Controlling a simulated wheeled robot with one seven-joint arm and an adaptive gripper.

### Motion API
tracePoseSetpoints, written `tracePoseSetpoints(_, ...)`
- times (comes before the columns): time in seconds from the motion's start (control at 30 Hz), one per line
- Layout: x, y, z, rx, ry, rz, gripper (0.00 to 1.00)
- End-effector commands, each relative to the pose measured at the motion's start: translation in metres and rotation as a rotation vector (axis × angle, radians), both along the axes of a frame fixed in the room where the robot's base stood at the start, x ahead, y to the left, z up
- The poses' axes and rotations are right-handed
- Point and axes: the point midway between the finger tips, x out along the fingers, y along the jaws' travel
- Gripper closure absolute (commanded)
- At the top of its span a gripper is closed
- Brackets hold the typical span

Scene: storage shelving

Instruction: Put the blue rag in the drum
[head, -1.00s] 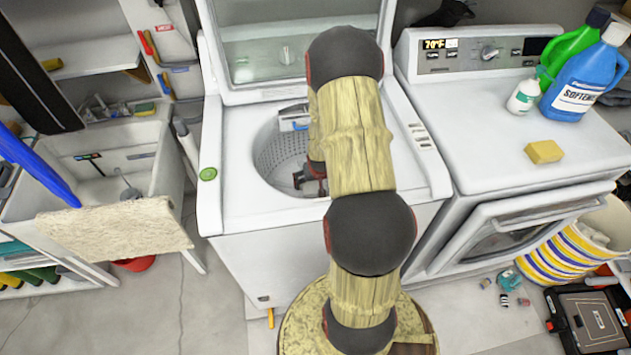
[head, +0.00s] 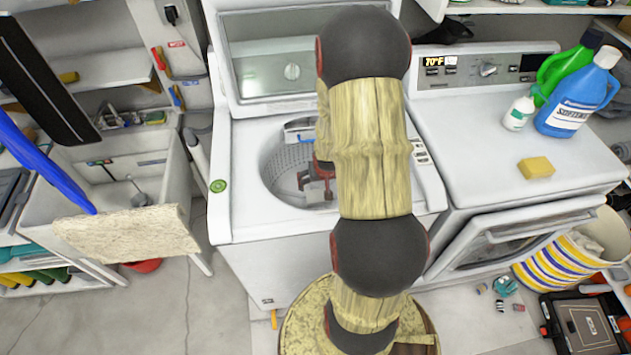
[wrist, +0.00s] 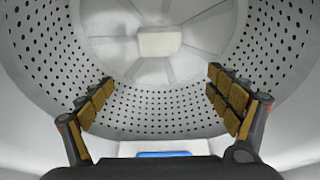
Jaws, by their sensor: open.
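The washer's perforated metal drum (head: 283,168) is open at the top, its lid raised. My gripper (head: 317,187) is inside the drum opening, partly hidden by my arm. In the wrist view my gripper (wrist: 163,98) has its padded fingers spread wide with nothing between them. The drum (wrist: 135,105) surrounds them, and its pale central hub shows beyond the fingertips. A blue patch (wrist: 163,154) shows at the bottom edge, behind the gripper body. A small blue-and-white piece (head: 298,133) is at the drum's back rim. I cannot tell whether either is the rag; no clear rag is visible.
A dryer (head: 480,140) stands right of the washer, with a yellow sponge (head: 536,168) and bottles on top. A sink (head: 130,175) with a beige cloth (head: 125,233) over its front is at left. A striped basket (head: 560,258) stands at lower right.

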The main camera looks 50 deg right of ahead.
Motion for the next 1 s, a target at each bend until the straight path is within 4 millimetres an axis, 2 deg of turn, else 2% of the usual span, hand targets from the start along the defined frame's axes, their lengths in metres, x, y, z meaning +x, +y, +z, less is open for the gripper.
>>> tracePoseSetpoints(0.2,0.003,0.004,0.011,-0.006,0.0,0.01,0.11)
tracePoseSetpoints(0.27,0.009,0.009,0.024,-0.015,-0.002,0.026,0.11)
tracePoseSetpoints(0.37,0.024,0.027,0.06,-0.035,-0.005,0.073,0.11)
tracePoseSetpoints(0.5,0.039,0.069,0.125,-0.063,-0.008,0.159,0.11)
tracePoseSetpoints(0.67,0.04,0.127,0.193,-0.079,-0.019,0.259,0.11)
tracePoseSetpoints(0.8,0.026,0.181,0.245,-0.082,-0.034,0.353,0.11)
tracePoseSetpoints(0.87,0.016,0.204,0.265,-0.08,-0.042,0.395,0.11)
tracePoseSetpoints(1.0,-0.016,0.255,0.304,-0.071,-0.064,0.499,0.11)
